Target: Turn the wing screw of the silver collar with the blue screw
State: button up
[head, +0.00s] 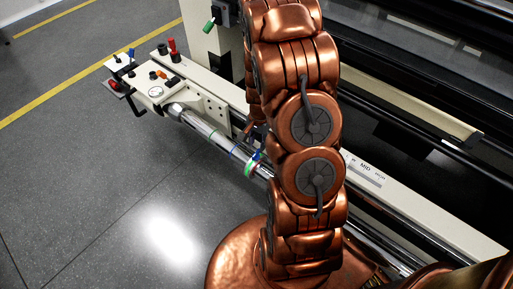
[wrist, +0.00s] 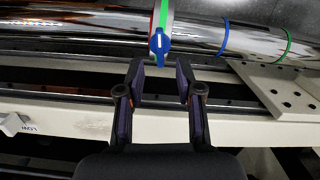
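A silver bar (wrist: 80,42) runs across the top of the wrist view. A collar with a green and pale band (wrist: 166,14) sits around it, partly cut off by the top edge. Its blue wing screw (wrist: 159,42) points toward my gripper, with the wing edge-on and upright in the picture. My gripper (wrist: 160,72) is open and empty, its fingers just short of the screw, one to each side of its line. In the head view the collar (head: 250,169) and blue screw (head: 257,155) show left of my arm, which hides most of the gripper.
A blue ring (wrist: 223,38) and a green ring (wrist: 288,48) mark the bar to the right. A bracket plate with holes (wrist: 278,90) lies below them. A pale beam (wrist: 70,122) runs under the bar. A cream control box (head: 160,75) with knobs stands at upper left.

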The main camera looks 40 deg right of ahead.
aim_at(258, 150)
notch_tip(258, 150, up, 7)
jog(key=shift+d+f, duration=0.15)
jog(key=shift+d, duration=0.2)
jog(key=shift+w, duration=0.1)
dwell(0.5)
jog(key=s+a+r+n+g, duration=0.1)
jog(key=s+a+r+n, duration=0.65)
jog(key=a+r, duration=0.5)
jog(key=s+a+r+n+g+h, duration=0.1)
jog(key=s+a+r+n, duration=0.2)
jog(key=s, duration=0.4)
jog(key=s+a+r+n, duration=0.3)
jog(key=s+a, duration=0.1)
jog(key=s, duration=0.4)
jog(key=s+p+v, duration=0.2)
jog(key=p+v, duration=0.8)
jog(key=s+r+p+v, duration=0.1)
jog(key=s+p+v, duration=0.1)
jog(key=p+v, duration=0.8)
jog(key=shift+s+r+t, duration=0.3)
jog(key=shift+s+r, duration=0.25)
jog(key=shift+r, duration=0.05)
jog(key=shift+d, duration=0.1)
